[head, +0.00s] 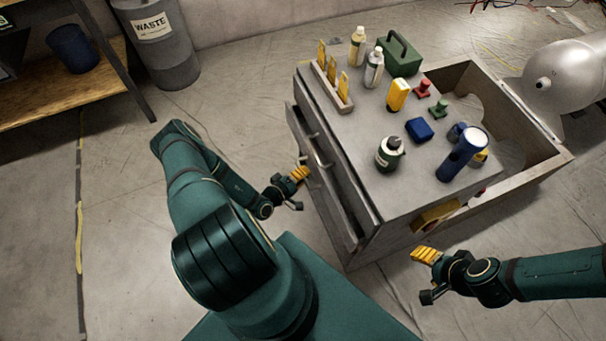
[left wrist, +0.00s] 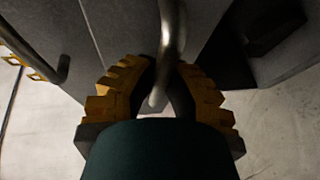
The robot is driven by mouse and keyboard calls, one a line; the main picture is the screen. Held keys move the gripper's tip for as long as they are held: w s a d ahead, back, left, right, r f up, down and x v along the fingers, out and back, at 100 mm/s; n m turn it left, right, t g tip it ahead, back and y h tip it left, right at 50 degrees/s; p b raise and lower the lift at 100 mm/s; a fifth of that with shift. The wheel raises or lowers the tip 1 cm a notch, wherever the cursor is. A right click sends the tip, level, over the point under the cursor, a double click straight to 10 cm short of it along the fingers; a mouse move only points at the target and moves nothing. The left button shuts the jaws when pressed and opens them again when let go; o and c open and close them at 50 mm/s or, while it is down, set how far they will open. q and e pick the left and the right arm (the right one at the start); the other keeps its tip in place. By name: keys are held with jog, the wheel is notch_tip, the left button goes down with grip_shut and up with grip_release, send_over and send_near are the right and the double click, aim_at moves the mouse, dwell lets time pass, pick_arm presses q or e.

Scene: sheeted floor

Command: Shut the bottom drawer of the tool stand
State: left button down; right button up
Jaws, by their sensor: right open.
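The grey tool stand (head: 375,215) is right of centre in the head view. On its left side a drawer front (head: 328,195) stands out a little from the body, with a gap behind its top edge. I cannot tell for sure which drawer it is. My left gripper (head: 300,174) is beside that front. In the left wrist view a metal handle (left wrist: 171,35) reaches between the yellow fingers of my left gripper (left wrist: 160,72), which are spread with a gap. My right gripper (head: 425,254) is open and empty off the stand's near right corner.
Bottles, a green toolbox (head: 399,56), a blue flashlight (head: 462,154) and small parts stand on top. An open-topped box section (head: 540,160) adjoins the stand at right. A metal tank (head: 565,75) is beyond.

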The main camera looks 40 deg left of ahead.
aim_at(314, 171)
pick_arm(q)
jog(key=shift+w+d+r+p, duration=0.1)
jog(key=shift+w+d+p, duration=0.3)
jog(key=shift+w, duration=0.4)
jog(key=shift+w+d+r+p, duration=0.1)
jog(key=shift+w+d+p, duration=0.15)
jog(key=shift+w+d, duration=0.35)
jog(key=shift+w+f, duration=0.15)
jog(key=shift+w, duration=0.35)
jog(key=c, duration=1)
grip_release()
jog(key=shift+s, duration=0.1)
jog(key=s+r, duration=0.2)
jog(key=s, duration=0.9)
jog(key=shift+s+a, duration=0.35)
jog(key=shift+a, duration=0.1)
